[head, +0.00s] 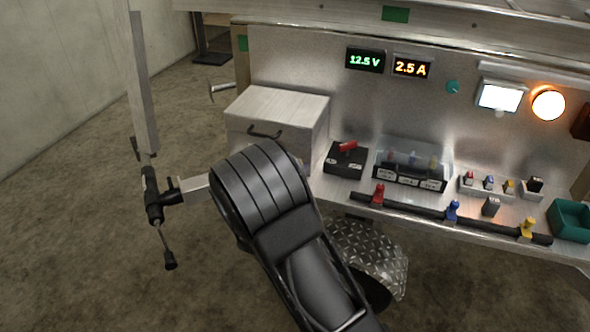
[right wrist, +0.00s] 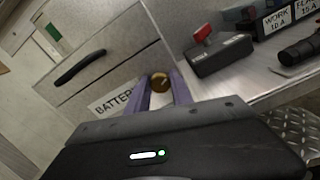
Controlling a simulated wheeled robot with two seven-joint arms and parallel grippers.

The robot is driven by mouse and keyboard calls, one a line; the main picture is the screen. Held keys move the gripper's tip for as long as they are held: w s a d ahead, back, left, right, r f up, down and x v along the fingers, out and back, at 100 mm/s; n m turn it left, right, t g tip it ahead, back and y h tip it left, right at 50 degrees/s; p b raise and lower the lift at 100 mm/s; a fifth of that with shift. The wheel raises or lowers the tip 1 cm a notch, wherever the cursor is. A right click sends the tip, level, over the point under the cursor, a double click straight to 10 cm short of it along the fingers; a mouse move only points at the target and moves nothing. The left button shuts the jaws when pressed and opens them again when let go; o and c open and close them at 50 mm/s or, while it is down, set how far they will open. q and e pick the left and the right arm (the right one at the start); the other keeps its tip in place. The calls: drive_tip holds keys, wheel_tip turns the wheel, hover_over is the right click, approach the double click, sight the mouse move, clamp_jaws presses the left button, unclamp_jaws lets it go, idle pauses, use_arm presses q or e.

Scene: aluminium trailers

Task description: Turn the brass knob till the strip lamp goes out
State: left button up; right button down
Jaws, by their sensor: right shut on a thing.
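In the head view my right forearm hides the knob and the fingers. A long pale bar (head: 545,78), perhaps the strip lamp, runs along the upper right of the back panel; I cannot tell whether it is lit. My left gripper is not in view.
A square white lamp (head: 500,97) and a round orange lamp (head: 548,104) glow on the panel. Displays read 12.5 V (head: 365,60) and 2.5 A (head: 412,67). A red-handled switch (head: 346,161), a covered fuse block (head: 412,166) and a green bin (head: 571,221) stand on the shelf.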

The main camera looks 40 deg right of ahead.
drive_tip(key=shift+m, duration=0.8)
drive_tip(key=c, duration=1.2)
unclamp_jaws()
drive_tip(key=shift+o, duration=0.2)
drive_tip(key=v, duration=0.7)
drive_tip(key=shift+s+a, duration=0.25)
drive_tip(key=shift+a, duration=0.1)
